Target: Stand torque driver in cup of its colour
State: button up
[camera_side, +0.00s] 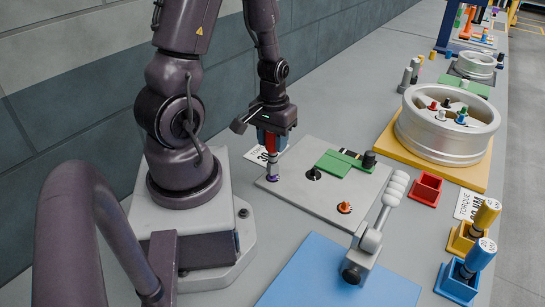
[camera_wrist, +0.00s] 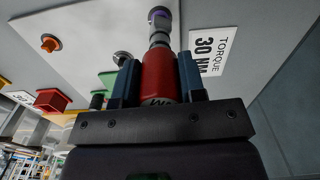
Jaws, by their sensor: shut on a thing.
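My gripper (camera_side: 271,132) is shut on the red torque driver (camera_side: 271,143), whose grip also shows between the fingers in the wrist view (camera_wrist: 158,75). The driver hangs upright with its silver shaft downward. Its lower end is at a purple part near the left corner of the light grey plate (camera_side: 300,195); I cannot tell whether they touch. The red cup (camera_side: 425,189) stands empty to the right of the plate, and it shows at the left in the wrist view (camera_wrist: 52,100). The yellow cup (camera_side: 462,240) holds a yellow driver (camera_side: 486,214). The blue cup (camera_side: 456,283) holds a blue driver (camera_side: 479,256).
The plate carries an orange knob (camera_side: 344,207), a black knob (camera_side: 314,173) and a green board (camera_side: 340,163). A wheel (camera_side: 446,135) lies on a yellow base. A "30 NM" card (camera_wrist: 208,50) lies beside the driver.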

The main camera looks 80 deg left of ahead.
jog(key=shift+r, duration=1.7)
jog(key=shift+w, duration=0.15)
jog(key=w+d, duration=0.4)
jog(key=w, duration=0.8)
jog(key=w+d, duration=0.3)
jog(key=w, duration=0.9)
jog(key=w+d, duration=0.4)
jog(key=w, duration=0.9)
jog(key=shift+d+r, duration=0.2)
jog(key=shift+d, duration=0.15)
jog(key=shift+s+f, duration=0.1)
jog(key=shift+f, duration=0.05)
jog(key=shift+f, duration=1.35)
jog(key=shift+f, duration=1.4)
jog(key=o, duration=1.2)
